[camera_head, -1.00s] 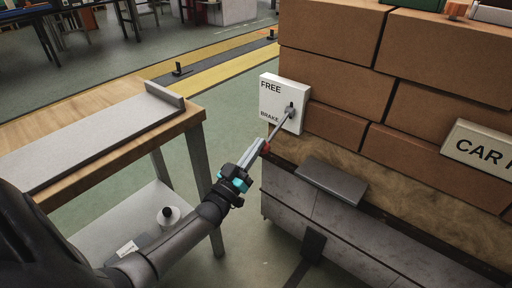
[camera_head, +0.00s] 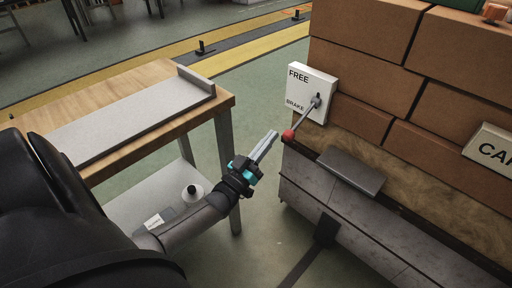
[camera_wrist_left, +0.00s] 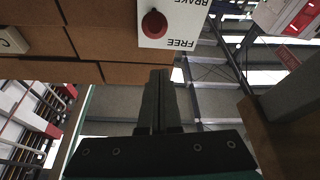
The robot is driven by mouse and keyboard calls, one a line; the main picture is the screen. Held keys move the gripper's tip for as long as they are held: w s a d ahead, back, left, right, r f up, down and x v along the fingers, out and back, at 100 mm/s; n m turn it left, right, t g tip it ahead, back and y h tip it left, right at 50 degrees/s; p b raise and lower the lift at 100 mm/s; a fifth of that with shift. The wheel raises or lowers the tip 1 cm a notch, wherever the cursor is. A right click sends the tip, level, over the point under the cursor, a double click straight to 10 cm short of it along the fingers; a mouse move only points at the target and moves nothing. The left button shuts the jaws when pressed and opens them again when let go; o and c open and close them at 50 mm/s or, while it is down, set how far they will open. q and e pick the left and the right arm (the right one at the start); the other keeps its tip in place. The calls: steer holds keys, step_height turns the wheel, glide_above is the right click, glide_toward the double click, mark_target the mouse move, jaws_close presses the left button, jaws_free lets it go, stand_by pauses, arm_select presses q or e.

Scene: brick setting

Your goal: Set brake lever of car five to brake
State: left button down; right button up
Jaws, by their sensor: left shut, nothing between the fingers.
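The brake lever (camera_head: 303,120) sticks out of a white plate (camera_head: 297,86) on the brick load, with FREE printed at the top and BRAKE at the bottom. Its shaft slants down and left past the BRAKE word to a red knob (camera_head: 289,135). In the left wrist view, upside down, the red knob (camera_wrist_left: 154,24) lies in front of the plate near BRAKE. My left gripper (camera_head: 271,140) is shut and empty, just left of and below the knob, with a small gap seen. My right gripper is out of view. The car sign (camera_head: 491,150) reads CAR; its number is cut off.
A wooden workbench (camera_head: 222,98) with a grey slab stands left of the car. A grey step plate (camera_head: 350,171) juts from the car below the lever. Green floor (camera_head: 262,235) is clear between bench and car.

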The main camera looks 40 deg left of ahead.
arm_select(q)
steer(key=v, duration=0.2)
steer(key=f+v, duration=0.1)
steer(key=v, duration=0.2)
steer(key=shift+w, duration=0.1)
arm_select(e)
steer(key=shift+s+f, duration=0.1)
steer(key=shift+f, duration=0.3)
